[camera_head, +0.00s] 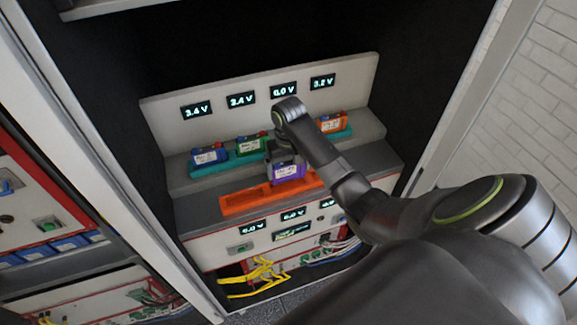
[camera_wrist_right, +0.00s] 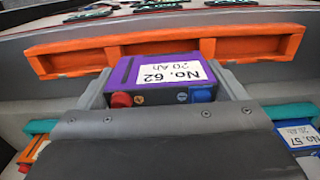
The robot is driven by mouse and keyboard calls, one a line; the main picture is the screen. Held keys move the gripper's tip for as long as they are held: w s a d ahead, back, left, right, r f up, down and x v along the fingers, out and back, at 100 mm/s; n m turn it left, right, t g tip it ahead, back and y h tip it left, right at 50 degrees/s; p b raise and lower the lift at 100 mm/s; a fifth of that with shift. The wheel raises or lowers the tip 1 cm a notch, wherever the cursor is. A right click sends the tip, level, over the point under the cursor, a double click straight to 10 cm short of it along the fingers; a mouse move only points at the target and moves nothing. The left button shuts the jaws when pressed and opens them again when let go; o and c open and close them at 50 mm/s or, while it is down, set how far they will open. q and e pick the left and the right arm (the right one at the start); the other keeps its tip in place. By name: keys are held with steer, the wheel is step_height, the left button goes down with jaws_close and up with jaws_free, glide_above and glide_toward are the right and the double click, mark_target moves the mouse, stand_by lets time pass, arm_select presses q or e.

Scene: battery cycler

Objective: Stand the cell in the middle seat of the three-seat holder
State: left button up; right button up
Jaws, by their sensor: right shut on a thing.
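A purple cell (camera_head: 289,173) with a white label is held in my right gripper (camera_head: 286,164). In the right wrist view the purple cell (camera_wrist_right: 165,75) reads "No. 62, 20 Ah", with a red and a blue terminal, and the jaws (camera_wrist_right: 163,90) press its two sides. The orange three-seat holder (camera_head: 246,206) lies on the ledge. The cell hides part of the holder in both views. In the right wrist view the holder (camera_wrist_right: 70,50) spans beyond the cell, with its middle section partly behind it. I cannot tell how high the cell is above the holder. My left gripper is out of view.
A teal rack (camera_head: 228,163) behind holds a blue cell (camera_head: 209,155), a green cell (camera_head: 249,144) and an orange cell (camera_head: 331,123). Voltage displays are on the panel (camera_head: 225,92) above. Yellow cables (camera_head: 262,272) hang below. Cabinet walls flank the bay.

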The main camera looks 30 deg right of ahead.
mark_target(289, 179)
steer(key=shift+f+b, duration=0.55)
steer(key=shift+f, duration=1.55)
stand_by(0.5)
stand_by(0.3)
steer(key=o, duration=0.9)
